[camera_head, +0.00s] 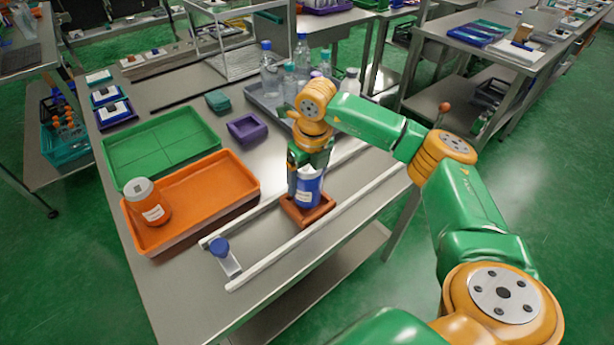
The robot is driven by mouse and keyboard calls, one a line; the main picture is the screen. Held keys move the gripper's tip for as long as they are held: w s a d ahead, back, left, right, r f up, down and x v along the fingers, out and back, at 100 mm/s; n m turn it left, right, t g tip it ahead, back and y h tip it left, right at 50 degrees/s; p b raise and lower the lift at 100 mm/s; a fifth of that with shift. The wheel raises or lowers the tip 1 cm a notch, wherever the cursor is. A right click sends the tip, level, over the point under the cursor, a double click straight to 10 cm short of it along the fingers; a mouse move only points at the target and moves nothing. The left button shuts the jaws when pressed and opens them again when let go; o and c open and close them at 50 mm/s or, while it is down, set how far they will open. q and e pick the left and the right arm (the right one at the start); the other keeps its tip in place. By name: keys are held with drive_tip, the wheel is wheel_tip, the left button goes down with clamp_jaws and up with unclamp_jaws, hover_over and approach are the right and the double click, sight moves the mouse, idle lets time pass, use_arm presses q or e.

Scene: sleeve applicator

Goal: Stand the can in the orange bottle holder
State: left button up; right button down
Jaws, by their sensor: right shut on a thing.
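A blue can (308,190) with a white label is held upright by my right gripper (304,171), which is shut on it from above. The orange bottle holder (322,217), a small square reddish-orange base, lies between two white rails on the table. The can's lower end is at the holder, inside its outline as seen from here. I cannot tell whether the can's bottom touches the holder's floor. The gripper hides the can's upper part. My left gripper is not in view.
An orange tray (215,180) with an orange jar (147,202) and a green tray (165,142) lie left. Several bottles stand in a grey tray (262,106) behind.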

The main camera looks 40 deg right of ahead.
drive_tip(key=shift+f+b, duration=0.65)
drive_tip(key=shift+f, duration=0.25)
unclamp_jaws()
wheel_tip(320, 180, up, 9)
drive_tip(key=p, duration=0.7)
drive_tip(key=shift+r+p, duration=0.15)
drive_tip(key=shift+p, duration=0.25)
